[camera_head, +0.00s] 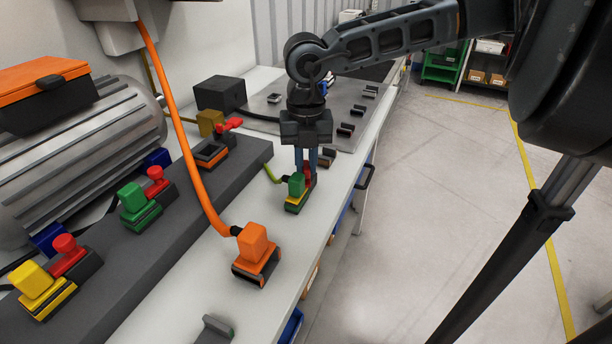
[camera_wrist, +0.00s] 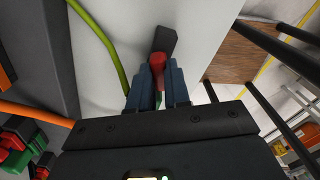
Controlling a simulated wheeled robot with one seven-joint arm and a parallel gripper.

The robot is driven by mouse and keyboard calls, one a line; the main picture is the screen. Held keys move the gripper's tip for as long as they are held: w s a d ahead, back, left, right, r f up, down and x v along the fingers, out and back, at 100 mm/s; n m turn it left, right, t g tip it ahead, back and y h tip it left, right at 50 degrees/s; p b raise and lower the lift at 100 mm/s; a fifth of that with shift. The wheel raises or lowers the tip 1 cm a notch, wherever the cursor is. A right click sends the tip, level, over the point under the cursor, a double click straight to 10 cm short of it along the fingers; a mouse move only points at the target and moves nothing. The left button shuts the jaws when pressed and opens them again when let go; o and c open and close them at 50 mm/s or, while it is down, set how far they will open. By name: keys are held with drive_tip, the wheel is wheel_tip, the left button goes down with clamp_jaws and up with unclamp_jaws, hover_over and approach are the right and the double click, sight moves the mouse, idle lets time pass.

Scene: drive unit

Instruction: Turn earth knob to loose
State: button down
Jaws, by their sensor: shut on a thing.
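The earth connector (camera_head: 296,190) is a green block on a green and yellow base, standing on the light bench top. A yellow-green cable (camera_head: 271,173) runs into it from the left. Its red knob (camera_head: 308,175) is at its right side, mostly hidden by my fingers in the head view. My gripper (camera_head: 306,160) points down over it and is shut on the red knob. In the wrist view the red knob (camera_wrist: 157,62) shows between the two blue-grey fingers, above a dark block. The knob's turn angle cannot be told.
An orange connector (camera_head: 253,243) with a thick orange cable stands nearer on the bench. Green (camera_head: 133,197) and yellow (camera_head: 33,279) connectors with red knobs sit on the dark raised strip at left. A grey plate with small dark holders lies behind. The bench edge is close at right.

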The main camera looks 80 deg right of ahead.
drive_tip(key=n+b, duration=0.4)
drive_tip(key=b, duration=0.1)
drive_tip(key=n+b, duration=0.2)
drive_tip(key=b, duration=0.1)
drive_tip(key=shift+f, duration=0.3)
drive_tip(key=n+b, duration=0.3)
drive_tip(key=shift+r+n, duration=0.1)
drive_tip(key=shift+n, duration=0.2)
drive_tip(key=shift+r+n+b, duration=0.2)
drive_tip(key=shift+n+b, duration=0.9)
drive_tip(key=shift+n, duration=0.3)
drive_tip(key=c, duration=1.1)
unclamp_jaws()
